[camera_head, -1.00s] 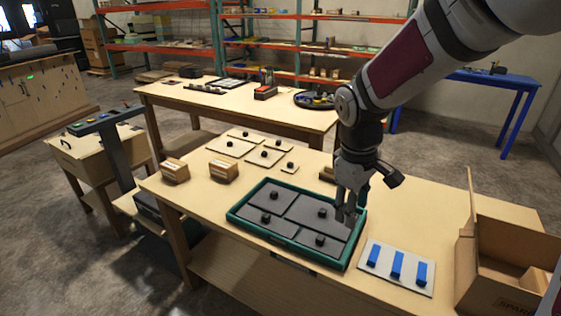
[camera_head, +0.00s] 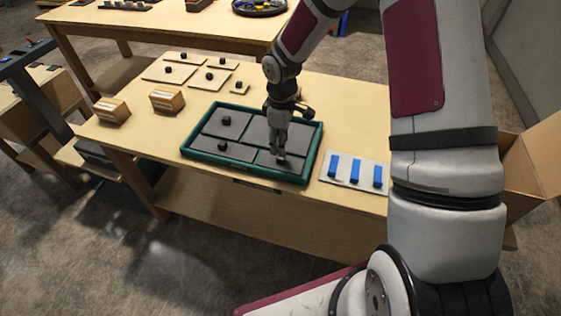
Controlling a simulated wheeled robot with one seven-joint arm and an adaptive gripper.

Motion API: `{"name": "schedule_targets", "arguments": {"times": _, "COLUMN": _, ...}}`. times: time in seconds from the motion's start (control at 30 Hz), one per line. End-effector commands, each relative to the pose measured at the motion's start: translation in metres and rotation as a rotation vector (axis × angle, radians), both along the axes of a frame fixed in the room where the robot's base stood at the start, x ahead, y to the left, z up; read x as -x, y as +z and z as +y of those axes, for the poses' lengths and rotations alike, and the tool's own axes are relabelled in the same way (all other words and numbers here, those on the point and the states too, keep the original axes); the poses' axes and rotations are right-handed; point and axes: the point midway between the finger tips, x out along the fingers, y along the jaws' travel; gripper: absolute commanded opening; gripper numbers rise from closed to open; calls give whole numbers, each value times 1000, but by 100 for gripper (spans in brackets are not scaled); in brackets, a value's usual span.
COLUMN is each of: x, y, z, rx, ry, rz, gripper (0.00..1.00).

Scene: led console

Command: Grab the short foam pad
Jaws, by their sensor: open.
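A green-rimmed tray (camera_head: 190,140) on the table holds several dark grey flat pads with black knobs. The back left pad (camera_head: 215,130) and front left pad (camera_head: 240,154) show their knobs. My gripper (camera_head: 280,157) points down over the front right pad (camera_head: 297,165), its fingertips at or just above that pad's knob, which they mostly hide. The back right pad (camera_head: 254,131) is partly behind my gripper. The jaws are open; contact with the knob cannot be told. Which pad is the short one is not clear.
A white board (camera_head: 343,181) with blue strips lies right of the tray. Thin wooden plates with knobs (camera_head: 168,73) lie behind it. Two small wooden boxes (camera_head: 167,99) stand at the left. A cardboard box (camera_head: 535,165) is at the right, partly behind my arm.

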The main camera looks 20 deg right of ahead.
Motion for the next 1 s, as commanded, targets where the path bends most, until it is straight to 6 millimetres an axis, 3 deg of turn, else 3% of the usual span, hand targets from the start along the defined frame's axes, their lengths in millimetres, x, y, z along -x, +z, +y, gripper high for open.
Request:
{"name": "schedule_targets", "arguments": {"times": 0.27, "x": 0, "y": -20, "z": 0, "rx": 0, "ry": -1, "rz": 0, "gripper": 44}}
{"name": "schedule_targets", "arguments": {"times": 0.6, "x": -3, "y": -62, "z": 2, "rx": 0, "ry": 0, "rz": 0, "gripper": 44}}
{"name": "schedule_targets", "arguments": {"times": 0.9, "x": -3, "y": -67, "z": 1, "rx": 0, "ry": -1, "rz": -2, "gripper": 44}}
{"name": "schedule_targets", "arguments": {"times": 0.93, "x": -3, "y": -67, "z": 1, "rx": 0, "ry": -1, "rz": -1, "gripper": 42}}
{"name": "schedule_targets", "arguments": {"times": 1.0, "x": -3, "y": -67, "z": 1, "rx": 0, "ry": -1, "rz": -1, "gripper": 26}}
